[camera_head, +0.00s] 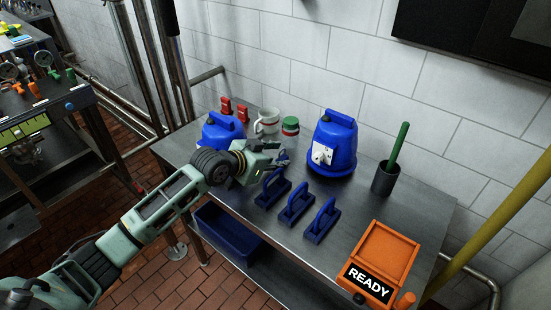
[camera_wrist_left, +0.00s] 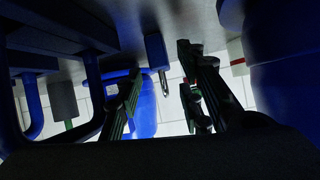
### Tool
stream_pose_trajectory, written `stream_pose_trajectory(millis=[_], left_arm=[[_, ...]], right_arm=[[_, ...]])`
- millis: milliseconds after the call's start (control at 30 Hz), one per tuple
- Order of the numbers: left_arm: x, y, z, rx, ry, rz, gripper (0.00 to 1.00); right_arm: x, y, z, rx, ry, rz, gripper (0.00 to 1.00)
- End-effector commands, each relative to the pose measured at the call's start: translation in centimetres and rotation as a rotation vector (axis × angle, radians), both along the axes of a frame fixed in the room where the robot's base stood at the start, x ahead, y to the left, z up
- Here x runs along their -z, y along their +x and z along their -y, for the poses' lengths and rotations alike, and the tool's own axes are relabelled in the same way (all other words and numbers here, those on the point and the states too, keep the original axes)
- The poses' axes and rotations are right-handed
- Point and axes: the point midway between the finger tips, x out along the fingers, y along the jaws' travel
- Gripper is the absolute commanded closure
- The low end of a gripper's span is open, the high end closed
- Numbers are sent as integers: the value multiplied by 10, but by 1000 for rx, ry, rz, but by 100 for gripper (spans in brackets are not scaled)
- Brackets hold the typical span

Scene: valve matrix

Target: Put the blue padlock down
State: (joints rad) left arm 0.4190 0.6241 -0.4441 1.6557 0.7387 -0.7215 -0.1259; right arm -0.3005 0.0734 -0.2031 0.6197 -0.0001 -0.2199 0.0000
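My left gripper (camera_head: 281,155) is low over the steel table, between the two blue machines and behind the row of dark blue pieces. In the left wrist view its two fingers (camera_wrist_left: 162,68) are apart. A small dark blue block with a metal pin (camera_wrist_left: 155,50), probably the blue padlock, stands against the table surface beyond and between the fingertips. No finger visibly touches it. In the head view the gripper hides it. Three dark blue pieces with loop handles (camera_head: 295,205) stand in a row in front. My right gripper is not in view.
A blue machine with a white socket (camera_head: 333,145) stands right of the gripper, another (camera_head: 221,130) behind my wrist. A white mug (camera_head: 267,121), a jar (camera_head: 290,127) and red padlocks (camera_head: 234,110) stand at the back. A dark cup (camera_head: 384,180) and an orange READY case (camera_head: 384,252) are at right.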

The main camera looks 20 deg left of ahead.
Motion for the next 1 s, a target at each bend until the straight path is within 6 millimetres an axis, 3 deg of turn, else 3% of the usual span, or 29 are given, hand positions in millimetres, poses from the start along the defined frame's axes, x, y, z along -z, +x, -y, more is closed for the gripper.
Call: stream_pose_trajectory(millis=[267,733,1000], left_arm=[[-5,-1,-1,0,0,1,65],[-47,-72,-32,1,4,1,65],[-62,-94,-42,0,1,-1,65]], right_arm=[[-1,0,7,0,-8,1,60],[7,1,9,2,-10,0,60],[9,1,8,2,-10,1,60]])
